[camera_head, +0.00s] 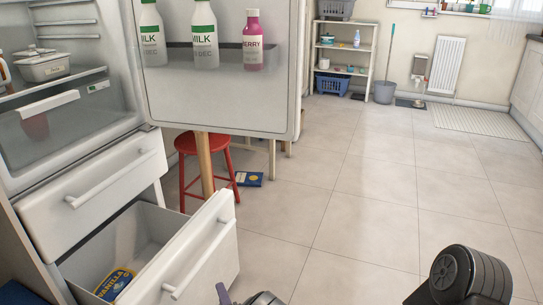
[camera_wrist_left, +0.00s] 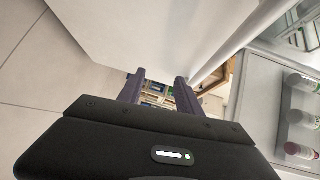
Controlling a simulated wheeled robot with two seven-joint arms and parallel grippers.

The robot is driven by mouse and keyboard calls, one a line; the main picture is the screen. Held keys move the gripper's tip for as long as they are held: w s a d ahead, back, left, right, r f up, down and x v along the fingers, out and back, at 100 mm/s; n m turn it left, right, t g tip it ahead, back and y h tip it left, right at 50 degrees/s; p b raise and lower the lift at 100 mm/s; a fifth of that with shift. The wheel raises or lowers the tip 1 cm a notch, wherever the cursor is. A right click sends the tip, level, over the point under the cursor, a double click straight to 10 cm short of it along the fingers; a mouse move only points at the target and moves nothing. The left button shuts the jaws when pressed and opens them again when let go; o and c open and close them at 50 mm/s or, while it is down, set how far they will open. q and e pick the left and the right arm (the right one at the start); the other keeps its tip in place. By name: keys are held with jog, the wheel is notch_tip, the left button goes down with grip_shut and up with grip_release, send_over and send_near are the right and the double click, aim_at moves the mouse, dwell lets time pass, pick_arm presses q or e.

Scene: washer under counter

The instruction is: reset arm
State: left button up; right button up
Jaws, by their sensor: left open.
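My left gripper (camera_head: 238,297) shows only in part at the bottom edge of the head view, just in front of the open lower drawer's front. In the left wrist view its two purple fingers (camera_wrist_left: 158,92) stand apart with nothing between them. A white panel fills the space ahead of and above the fingers there. A dark arm link (camera_head: 470,276) of mine shows at the bottom right of the head view. My right gripper is not in view.
The fridge door (camera_head: 222,106) stands open, with milk bottles (camera_head: 204,40) and a pink bottle (camera_head: 252,42) in its shelf. The lower drawer (camera_head: 205,262) is pulled out and holds a vanilla tub (camera_head: 115,283). A red stool (camera_head: 199,150) stands behind. Tiled floor (camera_head: 360,200) is clear to the right.

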pick_arm(q)
jog(key=s+a+f+n+g+h, duration=0.35)
jog(key=s+f+n+g, duration=0.35)
jog(key=s+f, duration=0.5)
jog(key=s+d+n+g+h, duration=0.3)
jog(key=s+d+n+h, duration=0.1)
jog(key=s, duration=0.5)
jog(key=s+d+n+g+h, duration=0.3)
jog(key=s+d+n+g, duration=0.1)
jog(key=s, duration=0.5)
notch_tip(320, 180, up, 33)
jog(key=s+d+p, duration=0.1)
jog(key=d+p, duration=0.1)
jog(key=p, duration=3.2)
jog(key=shift+s+r, duration=0.2)
jog(key=shift+s, duration=0.2)
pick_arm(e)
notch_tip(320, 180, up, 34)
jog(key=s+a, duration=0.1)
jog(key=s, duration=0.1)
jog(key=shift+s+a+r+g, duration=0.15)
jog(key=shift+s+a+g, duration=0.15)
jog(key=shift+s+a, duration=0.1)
